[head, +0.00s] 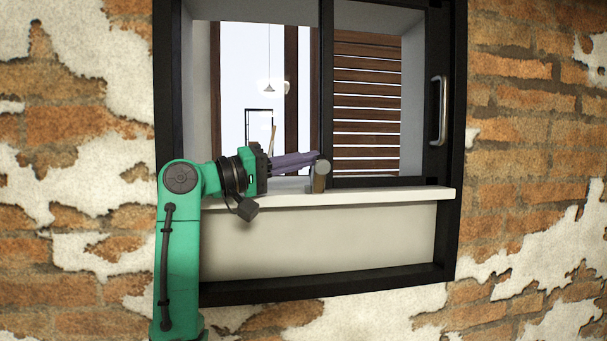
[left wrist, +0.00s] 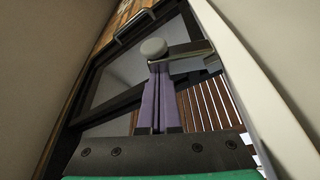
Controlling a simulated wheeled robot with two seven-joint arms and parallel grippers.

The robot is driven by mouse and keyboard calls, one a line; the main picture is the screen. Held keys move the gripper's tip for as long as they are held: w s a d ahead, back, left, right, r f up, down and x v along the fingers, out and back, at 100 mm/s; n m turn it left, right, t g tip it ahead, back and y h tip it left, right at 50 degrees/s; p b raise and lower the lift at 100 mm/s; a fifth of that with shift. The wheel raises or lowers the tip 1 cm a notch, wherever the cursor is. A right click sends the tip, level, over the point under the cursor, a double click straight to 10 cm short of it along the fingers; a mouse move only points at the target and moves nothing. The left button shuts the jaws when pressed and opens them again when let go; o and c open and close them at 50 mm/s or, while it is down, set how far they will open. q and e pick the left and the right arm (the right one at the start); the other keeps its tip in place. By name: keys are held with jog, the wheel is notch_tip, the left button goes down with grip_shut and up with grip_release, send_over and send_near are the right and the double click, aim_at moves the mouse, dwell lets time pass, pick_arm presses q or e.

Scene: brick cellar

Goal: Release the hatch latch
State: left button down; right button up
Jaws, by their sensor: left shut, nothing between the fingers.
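The hatch is a black-framed window (head: 459,150) in the brick wall, with a sliding pane in its right half. The latch (head: 320,178) is a short grey-brown piece with a rounded end, standing at the pane's lower left corner above the white sill. In the left wrist view the latch's round grey knob (left wrist: 153,47) and its bar show just past my fingertips. My left gripper (head: 316,157) is shut and empty, its purple fingers pointing right at the latch. Whether they touch it I cannot tell. My right gripper is in neither view.
A white sill (head: 385,195) runs under the opening, below my left gripper. A metal handle (head: 438,111) is on the frame's right side. Beyond the pane are wooden slats (head: 366,100); the left half shows a bright room with a hanging lamp (head: 269,88).

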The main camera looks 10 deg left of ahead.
pick_arm(q)
jog(key=s+m+b, duration=0.1)
jog(key=m, duration=0.1)
jog(key=s+f+m+h+b, duration=0.1)
jog(key=m+b, duration=0.1)
jog(key=d+f+m+g+h+b, duration=0.1)
jog(key=m+b, duration=0.1)
jog(key=shift+s+f+m, duration=0.1)
jog(key=shift+s+m, duration=0.3)
jog(key=shift+r, duration=0.3)
jog(key=shift+s+a+f, duration=0.15)
jog(key=shift+a+f, duration=0.1)
jog(key=b, duration=0.6)
send_near(315, 169)
jog(key=v, duration=0.6)
jog(key=shift+w+a, duration=0.1)
jog(key=shift+w, duration=0.15)
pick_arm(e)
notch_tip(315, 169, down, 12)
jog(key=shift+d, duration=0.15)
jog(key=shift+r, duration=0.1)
